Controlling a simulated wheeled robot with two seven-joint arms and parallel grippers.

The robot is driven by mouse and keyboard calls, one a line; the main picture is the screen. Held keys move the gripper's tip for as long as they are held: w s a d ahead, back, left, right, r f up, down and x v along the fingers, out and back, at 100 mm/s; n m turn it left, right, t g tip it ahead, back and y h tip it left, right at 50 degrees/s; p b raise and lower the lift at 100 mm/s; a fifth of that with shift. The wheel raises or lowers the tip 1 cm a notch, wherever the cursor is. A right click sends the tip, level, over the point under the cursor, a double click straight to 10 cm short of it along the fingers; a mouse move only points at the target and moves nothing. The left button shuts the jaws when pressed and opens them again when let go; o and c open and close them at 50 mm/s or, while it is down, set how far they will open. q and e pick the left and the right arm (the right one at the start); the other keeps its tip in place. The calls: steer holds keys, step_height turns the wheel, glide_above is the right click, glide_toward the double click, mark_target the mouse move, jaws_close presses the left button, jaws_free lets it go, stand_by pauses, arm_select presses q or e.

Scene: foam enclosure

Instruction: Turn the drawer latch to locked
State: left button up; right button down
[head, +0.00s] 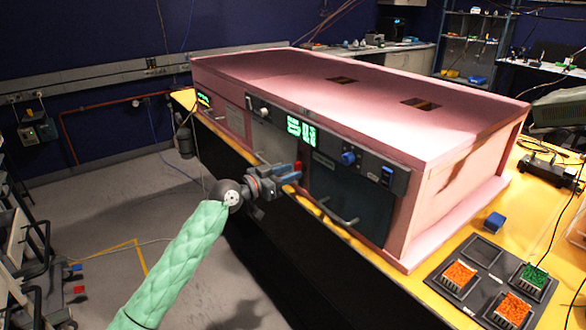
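A long pink foam enclosure (445,200) stands on a yellow-topped bench, with dark panels and drawers along its front. A small red part (298,168) shows at the front, right by my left gripper; I cannot tell whether it is the drawer latch or which way it is turned. My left gripper (288,178) is in front of the enclosure's middle, its arm in a green sleeve. Its fingers point right, close to the front face; contact and finger opening are unclear. The gripper covers part of the front. My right gripper is not in view.
The front carries a blue knob (348,158), a blue switch (387,173), a pale knob (264,111), a green display (301,131) and a drawer handle (338,214). A dark tray (468,294) with orange and green bins and a blue block (494,222) sit on the bench at right.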

arm_select(q)
steer(key=shift+w+d, duration=0.5)
steer(key=shift+w, duration=0.05)
steer(key=shift+d, duration=0.25)
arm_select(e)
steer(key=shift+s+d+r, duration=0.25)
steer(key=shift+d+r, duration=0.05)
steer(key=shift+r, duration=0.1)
arm_select(q)
jaws_close()
